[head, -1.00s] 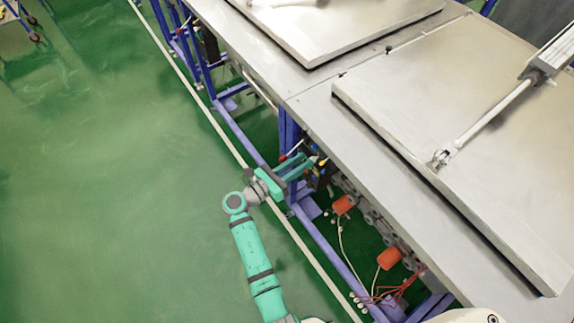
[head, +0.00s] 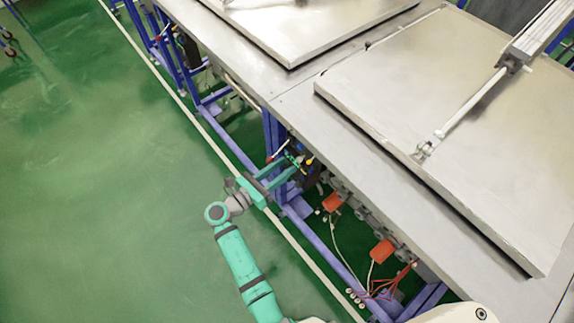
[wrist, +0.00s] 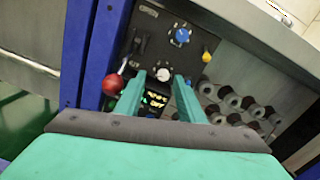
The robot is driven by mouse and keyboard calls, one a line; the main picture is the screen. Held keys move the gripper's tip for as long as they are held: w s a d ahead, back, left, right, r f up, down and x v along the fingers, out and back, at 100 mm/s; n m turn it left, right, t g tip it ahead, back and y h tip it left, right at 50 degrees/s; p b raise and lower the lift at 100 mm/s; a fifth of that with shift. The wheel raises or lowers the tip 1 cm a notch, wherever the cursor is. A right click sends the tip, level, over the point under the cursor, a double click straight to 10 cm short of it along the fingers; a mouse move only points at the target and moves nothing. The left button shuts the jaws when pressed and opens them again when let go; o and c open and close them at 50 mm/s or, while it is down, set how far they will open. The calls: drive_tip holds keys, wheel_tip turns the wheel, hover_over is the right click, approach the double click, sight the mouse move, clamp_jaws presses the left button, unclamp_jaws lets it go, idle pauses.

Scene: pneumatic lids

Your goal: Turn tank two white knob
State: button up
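The white knob (wrist: 163,74) sits on a dark control panel (wrist: 148,45) under the table, seen in the wrist view. My gripper (wrist: 160,77) is open. Its two green fingers point at the panel, with the white knob showing between their tips. I cannot tell whether they touch it. In the head view my gripper (head: 291,164) reaches beneath the table edge at the panel, where the white knob is too small to make out. No tank number is readable.
A blue knob (wrist: 181,36) and a yellow knob (wrist: 207,55) are close by. A red ball lever (wrist: 113,84) stands left of the fingers, near a blue post (wrist: 98,50). The steel table (head: 375,165) overhangs the panel. Green floor at left is clear.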

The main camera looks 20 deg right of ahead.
drive_tip(key=v, duration=0.9)
drive_tip(key=shift+a, duration=0.4)
idle(0.4)
drive_tip(key=shift+w, duration=0.1)
idle(0.4)
drive_tip(key=v, duration=1)
drive_tip(key=shift+a, duration=0.4)
approach(298, 160)
drive_tip(key=shift+m+g, duration=0.3)
drive_tip(key=x, duration=0.8)
drive_tip(key=shift+w+f, duration=0.15)
drive_tip(key=shift+w, duration=0.1)
